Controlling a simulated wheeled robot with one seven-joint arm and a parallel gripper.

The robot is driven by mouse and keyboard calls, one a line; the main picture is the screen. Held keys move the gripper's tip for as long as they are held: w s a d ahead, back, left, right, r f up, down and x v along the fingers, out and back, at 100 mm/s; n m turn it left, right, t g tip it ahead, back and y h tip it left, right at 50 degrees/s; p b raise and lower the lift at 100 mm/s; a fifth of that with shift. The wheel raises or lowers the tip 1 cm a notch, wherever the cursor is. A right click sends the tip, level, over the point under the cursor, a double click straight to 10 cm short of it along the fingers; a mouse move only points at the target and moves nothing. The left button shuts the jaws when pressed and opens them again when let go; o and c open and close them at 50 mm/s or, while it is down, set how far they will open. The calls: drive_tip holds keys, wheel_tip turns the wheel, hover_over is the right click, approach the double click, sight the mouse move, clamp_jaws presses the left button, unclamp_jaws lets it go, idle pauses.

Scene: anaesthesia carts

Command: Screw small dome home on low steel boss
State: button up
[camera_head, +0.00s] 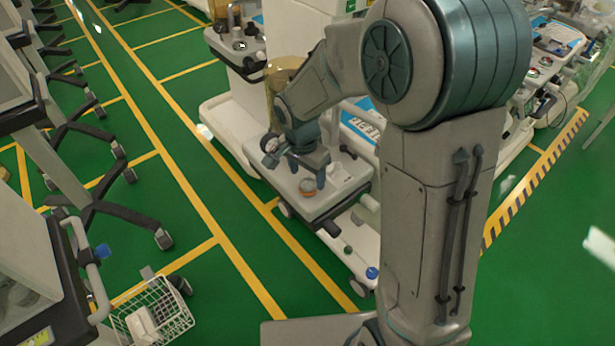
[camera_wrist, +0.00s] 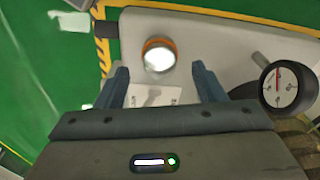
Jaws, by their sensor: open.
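A small round piece with a bright, shiny top and an orange rim (camera_wrist: 159,56) stands on the light cart top in the wrist view. It shows as a small orange round piece (camera_head: 307,187) in the head view. I take it for the small dome; I cannot make out a separate steel boss under it or how far it is seated. My gripper (camera_head: 306,172) points down over the cart top, close to this piece. In the wrist view my gripper (camera_wrist: 161,76) has its two fingers wide apart with nothing between the tips; the piece lies just beyond them.
A round dial gauge (camera_wrist: 287,87) stands right of the fingers in the wrist view. A pale plate (camera_wrist: 153,96) lies on the cart top (camera_head: 325,203). A brownish cylinder (camera_head: 283,75) stands behind my gripper. Green floor is free left of the cart.

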drive_tip(key=shift+d+f, duration=0.1)
drive_tip(key=shift+f, duration=1.05)
drive_tip(key=c, duration=1.2)
drive_tip(key=m, duration=0.4)
drive_tip(key=shift+w, duration=0.1)
drive_tip(key=m+g, duration=0.1)
drive_tip(key=m, duration=0.3)
drive_tip(key=shift+m, duration=0.4)
drive_tip(key=m, duration=0.4)
drive_tip(key=shift+w+m+g, duration=0.1)
drive_tip(key=shift+m+g, duration=0.2)
drive_tip(key=shift+m, duration=0.1)
drive_tip(key=m, duration=0.5)
drive_tip(key=o, duration=1.2)
